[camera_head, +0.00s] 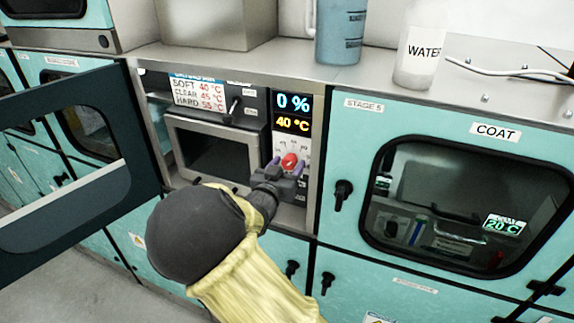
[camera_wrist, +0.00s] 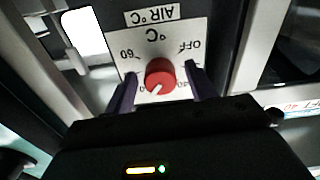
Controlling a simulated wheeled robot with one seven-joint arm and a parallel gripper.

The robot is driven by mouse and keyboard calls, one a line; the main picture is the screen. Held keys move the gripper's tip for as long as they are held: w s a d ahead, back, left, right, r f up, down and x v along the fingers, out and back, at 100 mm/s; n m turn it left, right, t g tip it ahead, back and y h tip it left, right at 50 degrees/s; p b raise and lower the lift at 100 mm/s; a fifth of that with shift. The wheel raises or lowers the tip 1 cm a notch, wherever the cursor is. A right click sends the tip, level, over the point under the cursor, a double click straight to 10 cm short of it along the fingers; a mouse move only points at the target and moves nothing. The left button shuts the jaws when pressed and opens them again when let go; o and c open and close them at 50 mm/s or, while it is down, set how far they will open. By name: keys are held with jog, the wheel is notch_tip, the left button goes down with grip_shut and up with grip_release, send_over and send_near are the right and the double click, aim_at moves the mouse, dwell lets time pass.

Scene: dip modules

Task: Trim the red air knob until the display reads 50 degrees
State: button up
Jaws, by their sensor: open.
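The plate (camera_wrist: 185,42) carries "AIR °C", "OFF" and "60" marks; other marks are partly hidden. The display (camera_head: 293,113) reads "0 %" in blue and "40 °C" in orange. My gripper (camera_head: 287,166) is at the knob, its purple fingers (camera_wrist: 160,85) open on either side of it. Gaps show between the fingers and the knob.
An open dark door (camera_head: 70,160) stands at the left. A settings card (camera_head: 198,93) lists soft 40, clear 45 and hard 55 °C. A lever (camera_head: 233,108) sits left of the display. The "COAT" door (camera_head: 376,200) is shut at the right. A water container (camera_head: 418,60) stands above.

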jog(key=c, duration=1)
jog(key=shift+o, duration=0.2)
jog(key=shift+f+b, duration=0.1)
jog(key=shift+b, duration=0.3)
jog(key=m+b, duration=0.2)
jog(key=b, duration=0.1)
jog(key=m+b, duration=0.2)
jog(key=shift+f, duration=0.25)
jog(key=m+b, duration=0.4)
jog(key=b, duration=0.2)
jog(key=shift+m+b, duration=0.4)
jog(key=m+b, duration=0.4)
jog(key=b, duration=0.2)
jog(key=m+b, duration=0.3)
jog(key=shift+r, duration=0.2)
jog(key=shift+a+r, duration=0.1)
